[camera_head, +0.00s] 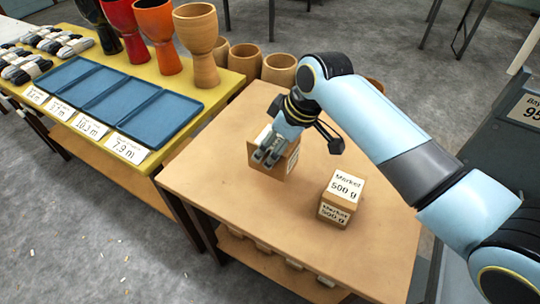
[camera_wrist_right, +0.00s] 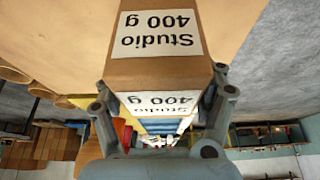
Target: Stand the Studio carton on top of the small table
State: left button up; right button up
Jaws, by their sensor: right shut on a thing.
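The Studio carton (camera_head: 258,163) is a brown box with white labels. In the right wrist view the Studio carton (camera_wrist_right: 158,73) shows "Studio 400 g" upside down, between the two fingers. My right gripper (camera_head: 268,150) is shut on it, reaching down from above; the gripper also shows in the wrist view (camera_wrist_right: 160,108). The carton looks upright at the small table (camera_head: 290,220), a tan wooden top; I cannot tell if its base touches it. My left gripper is not in view.
A Market 500 g carton (camera_head: 340,200) stands on the table, right of the Studio carton. A yellow table (camera_head: 222,92) with blue trays (camera_head: 150,125) and goblet drums (camera_head: 200,45) adjoins at left. The front of the small table is clear.

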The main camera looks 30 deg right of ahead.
jog(key=shift+w+a+f, duration=0.45)
jog(key=shift+w, duration=0.05)
notch_tip(320, 180, down, 4)
jog(key=shift+r, duration=0.25)
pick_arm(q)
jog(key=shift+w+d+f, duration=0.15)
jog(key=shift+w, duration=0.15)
pick_arm(e)
jog(key=shift+f, duration=0.15)
jog(key=shift+f, duration=0.2)
jog(key=o, duration=1.6)
jog(key=shift+s, duration=0.1)
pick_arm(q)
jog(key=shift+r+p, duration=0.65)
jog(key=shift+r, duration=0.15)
pick_arm(e)
jog(key=v, duration=1.2)
jog(key=shift+r, duration=0.15)
